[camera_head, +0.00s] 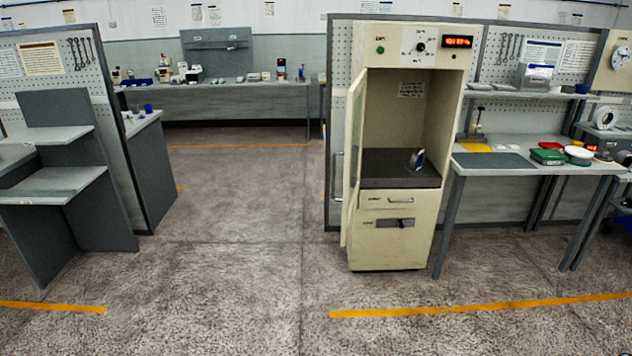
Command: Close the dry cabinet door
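The dry cabinet (385,232) is a tall cream cabinet right of centre, with a control panel and a lit red display (457,42) at its top. Its door (352,150) is hinged on the left and stands open, swung out toward me and seen nearly edge-on. A vertical handle (338,177) sticks out on the door's left side. Inside, a small blue and white object (417,160) stands on the dark cabinet floor (385,170). A drawer (399,199) below is shut.
A workbench (530,168) with a green box (547,156) and other items adjoins the cabinet on the right. Grey stepped shelves (62,180) stand at left. A long bench (220,98) runs along the back. The floor (230,260) before the cabinet is clear, with yellow lines (480,305).

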